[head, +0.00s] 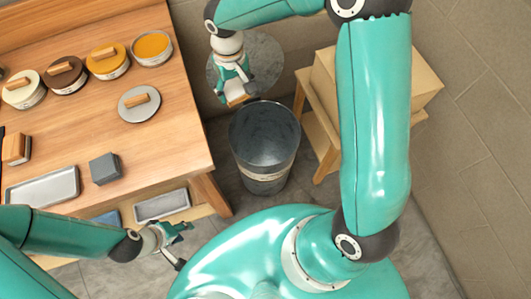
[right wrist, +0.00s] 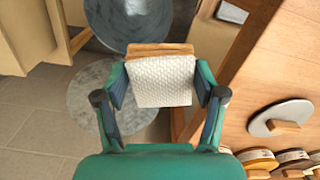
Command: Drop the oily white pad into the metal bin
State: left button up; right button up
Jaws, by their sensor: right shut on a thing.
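The white pad (right wrist: 162,82) has a quilted face and a wooden strip along its far edge. My right gripper (right wrist: 160,80) is shut on it, with a finger at each side. In the head view my right gripper (head: 236,94) hangs just behind the metal bin (head: 264,177); only a little of the pad's wooden part shows below the fingers. The bin is round, dark grey and open at the top. It also shows at the top of the right wrist view (right wrist: 130,14), beyond the pad. My left gripper (head: 172,240) is open and empty near the table's front.
A round grey disc (head: 262,58) lies on the floor behind the bin. The wooden table (head: 165,110) holds several round tins, a lid (head: 139,104), a dark block (head: 104,168) and a metal tray (head: 42,190). A wooden stand with a box (head: 322,85) is right of the bin.

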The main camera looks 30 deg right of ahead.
jog(key=d+f+m+b, duration=0.3)
jog(key=f+m+b, duration=0.3)
jog(key=f+b, duration=0.6)
jog(key=w+d+f+m+b, duration=0.1)
jog(key=d+f+m+b, duration=0.3)
jog(key=f+m+b, duration=0.3)
jog(key=d+f+m+b, duration=0.4)
jog(key=f+m+b, duration=0.3)
jog(key=f+b, duration=1)
jog(key=shift+w+f+b, duration=0.15)
jog(key=shift+f+b, duration=0.2)
jog(key=o, duration=1.1)
